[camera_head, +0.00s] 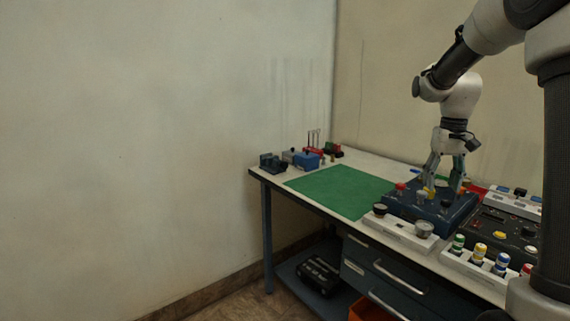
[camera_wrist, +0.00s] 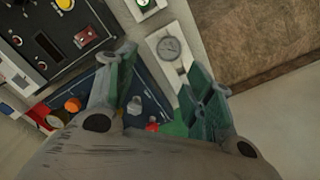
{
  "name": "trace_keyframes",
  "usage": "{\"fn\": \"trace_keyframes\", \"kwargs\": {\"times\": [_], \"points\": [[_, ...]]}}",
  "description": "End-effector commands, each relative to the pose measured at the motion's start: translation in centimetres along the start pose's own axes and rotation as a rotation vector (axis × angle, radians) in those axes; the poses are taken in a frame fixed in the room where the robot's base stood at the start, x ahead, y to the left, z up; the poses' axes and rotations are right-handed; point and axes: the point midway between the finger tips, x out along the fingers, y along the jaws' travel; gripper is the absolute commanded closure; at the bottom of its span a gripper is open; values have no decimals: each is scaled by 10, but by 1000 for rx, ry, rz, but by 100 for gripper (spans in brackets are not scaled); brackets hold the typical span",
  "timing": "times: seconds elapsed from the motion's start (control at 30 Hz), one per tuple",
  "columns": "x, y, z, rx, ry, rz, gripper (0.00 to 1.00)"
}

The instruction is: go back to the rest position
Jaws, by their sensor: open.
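My gripper (camera_head: 445,188) is above the dark blue panel (camera_head: 428,212) on the workbench, pointing down with its green-grey fingers spread. In the wrist view my gripper (camera_wrist: 165,92) is open, and nothing sits between the fingertips. Below it the blue panel (camera_wrist: 155,112) carries a small grey knob, a red knob (camera_wrist: 152,127) and an orange knob (camera_wrist: 73,104). From these views I cannot tell whether a fingertip touches the panel.
A white gauge strip (camera_head: 400,231) lies along the bench's front edge. A black control panel (camera_head: 500,232) and colored-cap cylinders (camera_head: 479,251) stand right. The green mat (camera_head: 340,189) is bare. Small blue and red items (camera_head: 306,160) stand at the back left. My column is at right.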

Motion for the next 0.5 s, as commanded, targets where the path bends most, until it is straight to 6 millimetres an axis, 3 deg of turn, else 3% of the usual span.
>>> {"fn": "trace_keyframes", "kwargs": {"times": [0.03,0.3,0.5], "points": [[-9,-4,28,-6,18,0,48],[-25,-20,172,-49,133,-3,48],[-19,-25,251,-87,241,-10,48]]}}
